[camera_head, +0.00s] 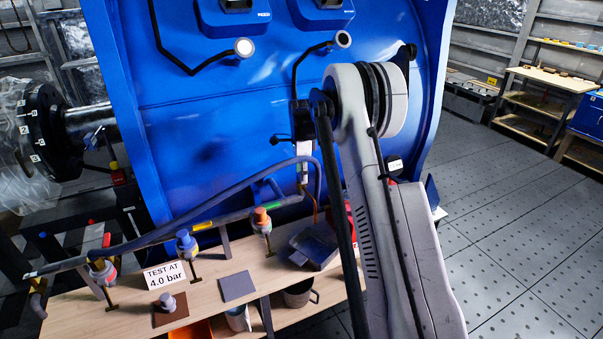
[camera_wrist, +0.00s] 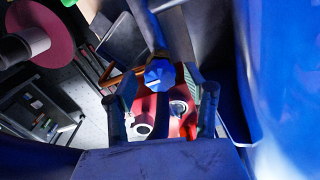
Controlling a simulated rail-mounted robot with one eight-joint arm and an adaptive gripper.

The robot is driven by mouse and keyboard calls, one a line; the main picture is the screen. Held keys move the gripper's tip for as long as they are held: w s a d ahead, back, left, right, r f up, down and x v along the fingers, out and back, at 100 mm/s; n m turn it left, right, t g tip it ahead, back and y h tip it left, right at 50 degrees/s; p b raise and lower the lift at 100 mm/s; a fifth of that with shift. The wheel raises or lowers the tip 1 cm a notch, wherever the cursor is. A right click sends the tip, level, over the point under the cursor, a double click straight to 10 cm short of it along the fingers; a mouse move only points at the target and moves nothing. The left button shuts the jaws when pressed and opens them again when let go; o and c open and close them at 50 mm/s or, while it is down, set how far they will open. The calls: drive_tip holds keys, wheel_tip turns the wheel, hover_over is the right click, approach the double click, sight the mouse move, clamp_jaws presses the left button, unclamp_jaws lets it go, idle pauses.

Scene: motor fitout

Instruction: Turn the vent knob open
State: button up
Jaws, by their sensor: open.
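A blue faceted knob (camera_wrist: 160,75) shows in the wrist view, ahead of my gripper (camera_wrist: 166,92) and between the lines of its two fingers. The fingers are apart and open, with no visible contact on the knob. In the head view, my arm hides much of the gripper's area. There, several knobs stand along the grey pipe over the bench: a red one (camera_head: 106,240), a blue one (camera_head: 185,240) and an orange one (camera_head: 262,217). No readable label tells me which is the vent knob.
A large blue panel (camera_head: 215,120) stands close behind the pipe. The wooden bench (camera_head: 205,294) holds a "TEST AT 4.0 bar" sign (camera_head: 165,275), a grey square pad (camera_head: 237,287) and a dark bin (camera_head: 314,247). Floor at right is clear.

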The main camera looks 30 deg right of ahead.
drive_tip(key=c, duration=1.1)
